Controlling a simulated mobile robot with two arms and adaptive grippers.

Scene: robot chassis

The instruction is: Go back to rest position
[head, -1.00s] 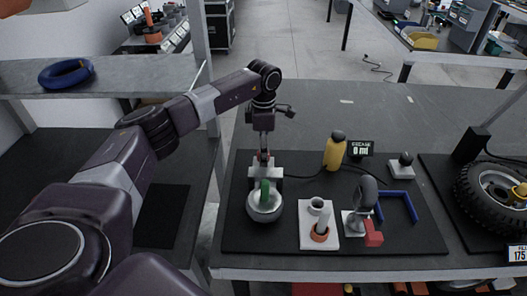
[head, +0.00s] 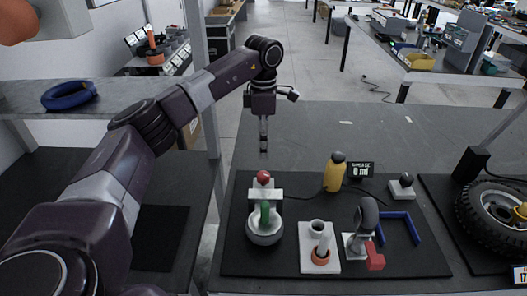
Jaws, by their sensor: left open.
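My left gripper (head: 264,146) hangs from the left arm above the back edge of the black mat, pointing down. It is open and empty. Below it stands a white device with a red ball knob (head: 264,178), a green part (head: 265,213) and a round metal base (head: 264,232). The gripper is clear of the knob. My right gripper is not in view.
The black mat (head: 290,262) also holds a yellow bottle (head: 334,173), a white block with an orange ring (head: 320,250), a red block (head: 375,258) and a blue bracket (head: 408,226). A tyre (head: 485,215) lies at right. A blue ring (head: 68,95) rests on the left shelf.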

